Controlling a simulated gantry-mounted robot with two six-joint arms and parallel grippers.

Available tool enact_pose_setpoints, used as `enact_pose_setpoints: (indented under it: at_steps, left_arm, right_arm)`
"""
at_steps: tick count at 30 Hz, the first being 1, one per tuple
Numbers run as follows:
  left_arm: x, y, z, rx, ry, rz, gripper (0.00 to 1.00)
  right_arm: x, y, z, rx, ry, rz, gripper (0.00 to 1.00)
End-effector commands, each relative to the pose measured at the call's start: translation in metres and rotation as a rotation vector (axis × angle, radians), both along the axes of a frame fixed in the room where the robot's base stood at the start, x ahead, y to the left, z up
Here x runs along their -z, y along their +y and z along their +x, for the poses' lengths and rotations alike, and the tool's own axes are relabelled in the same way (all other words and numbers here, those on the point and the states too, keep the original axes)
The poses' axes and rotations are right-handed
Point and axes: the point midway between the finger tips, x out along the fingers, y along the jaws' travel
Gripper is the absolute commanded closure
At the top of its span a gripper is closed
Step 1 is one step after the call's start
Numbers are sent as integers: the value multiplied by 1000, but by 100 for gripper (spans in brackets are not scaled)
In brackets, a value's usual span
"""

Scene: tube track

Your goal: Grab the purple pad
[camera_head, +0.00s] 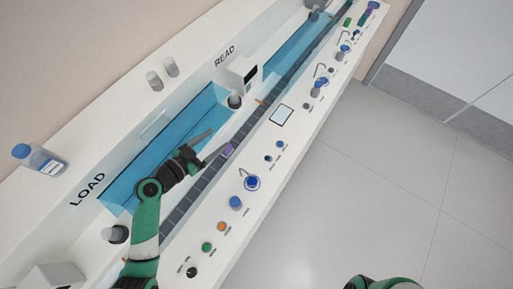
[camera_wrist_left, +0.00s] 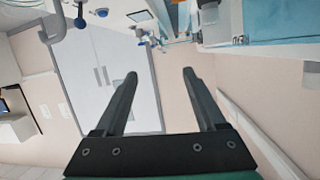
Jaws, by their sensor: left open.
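The purple pad (camera_head: 228,149) is small and sits on the dark segmented track (camera_head: 173,218) in the head view. My left gripper (camera_head: 220,139) is open, with one finger reaching close to the pad. I cannot tell whether that finger touches it or is above it. In the left wrist view the two fingers of the left gripper (camera_wrist_left: 160,74) are spread with nothing between them. The pad is not seen in that view. My right gripper is out of view; only a green part of my right arm shows at the bottom.
A blue recessed tray (camera_head: 118,189) lies along the left of the track. A white box-shaped device (camera_head: 238,73) stands near the READ label. Several knobs and a small screen (camera_head: 282,115) line the right side.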

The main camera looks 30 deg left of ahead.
Motion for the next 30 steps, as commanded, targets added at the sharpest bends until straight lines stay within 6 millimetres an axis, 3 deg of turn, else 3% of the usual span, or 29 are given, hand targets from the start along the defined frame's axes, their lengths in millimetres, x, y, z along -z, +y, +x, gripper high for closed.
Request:
enact_pose_setpoints:
  at_steps: [1, 3, 6, 14, 24, 30]
  left_arm:
    - [65, 8, -17, -37, 45, -29, 28]
    - [103, 16, -35, -77, 85, -52, 28]
    - [129, 24, -48, -115, 109, -68, 28]
    - [131, 30, -47, -131, 110, -69, 28]
    - [153, 25, 5, -129, 110, -67, 28]
    - [154, 25, 12, -131, 109, -69, 28]
  right_arm:
    - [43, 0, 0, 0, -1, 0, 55]
    - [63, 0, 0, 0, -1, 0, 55]
    - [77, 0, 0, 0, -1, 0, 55]
    - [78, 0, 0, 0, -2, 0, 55]
    - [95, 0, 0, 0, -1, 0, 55]
    - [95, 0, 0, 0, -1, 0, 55]
